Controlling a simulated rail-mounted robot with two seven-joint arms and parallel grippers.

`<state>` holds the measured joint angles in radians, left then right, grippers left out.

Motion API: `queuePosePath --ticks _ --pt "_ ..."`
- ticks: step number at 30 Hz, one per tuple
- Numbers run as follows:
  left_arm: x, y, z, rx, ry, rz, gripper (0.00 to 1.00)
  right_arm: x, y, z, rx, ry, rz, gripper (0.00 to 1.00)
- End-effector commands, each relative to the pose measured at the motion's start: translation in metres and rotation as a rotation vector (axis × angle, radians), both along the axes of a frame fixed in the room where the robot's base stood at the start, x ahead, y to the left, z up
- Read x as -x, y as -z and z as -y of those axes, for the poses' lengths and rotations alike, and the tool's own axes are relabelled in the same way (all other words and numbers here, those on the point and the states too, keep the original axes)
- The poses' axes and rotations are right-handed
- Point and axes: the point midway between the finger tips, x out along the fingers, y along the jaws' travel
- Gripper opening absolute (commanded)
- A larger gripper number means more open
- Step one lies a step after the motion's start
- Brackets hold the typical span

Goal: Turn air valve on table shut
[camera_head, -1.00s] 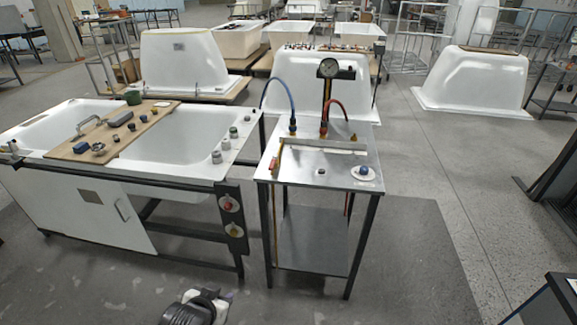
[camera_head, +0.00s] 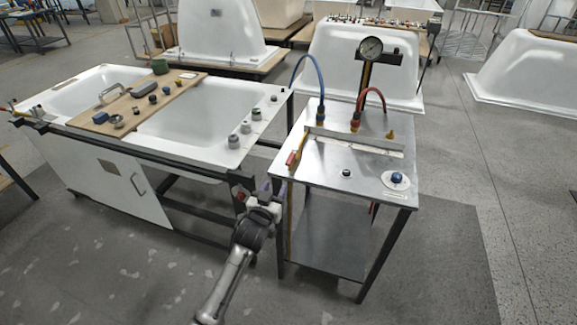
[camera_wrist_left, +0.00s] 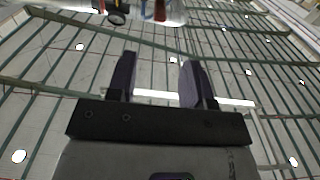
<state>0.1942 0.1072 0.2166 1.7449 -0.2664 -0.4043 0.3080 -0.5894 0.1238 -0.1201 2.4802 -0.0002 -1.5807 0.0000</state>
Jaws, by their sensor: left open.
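The metal table (camera_head: 325,218) carries several fittings, and I cannot tell for certain which is the air valve. A red handle (camera_head: 291,159) with a yellow part sits at its left edge. A blue knob on a white disc (camera_head: 397,179) is at the front right, and a small black knob (camera_head: 347,173) is at the front middle. My left gripper (camera_head: 273,190) is open and empty near the table's left front corner, below the red handle and apart from it. In the left wrist view its fingers (camera_wrist_left: 159,80) point up with a gap between them. My right gripper is not in view.
A blue hose (camera_head: 312,66) and a red hose (camera_head: 374,93) rise at the table's back near a gauge (camera_head: 371,48). A white bathtub (camera_head: 190,125) with a wooden board (camera_head: 140,103) stands left, close to the table. Open floor (camera_head: 450,240) lies to the right.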

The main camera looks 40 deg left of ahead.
Motion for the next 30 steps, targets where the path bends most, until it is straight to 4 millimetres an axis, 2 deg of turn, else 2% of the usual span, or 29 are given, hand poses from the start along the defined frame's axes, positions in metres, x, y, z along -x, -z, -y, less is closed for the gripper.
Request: queuePosePath --ticks 9,15,21,30 --pt "-0.057 0.002 -0.021 -0.002 -0.001 -0.001 0.47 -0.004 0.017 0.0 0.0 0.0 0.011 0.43" --pt "-0.087 0.002 -0.031 -0.002 -0.001 -0.002 0.47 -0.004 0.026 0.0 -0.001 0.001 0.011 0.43" --pt "-0.105 0.001 -0.037 0.0 0.0 -0.002 0.47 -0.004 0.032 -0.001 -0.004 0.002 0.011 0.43" --pt "-0.113 0.0 -0.04 0.0 0.0 -0.002 0.47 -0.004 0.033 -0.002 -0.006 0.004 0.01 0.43"
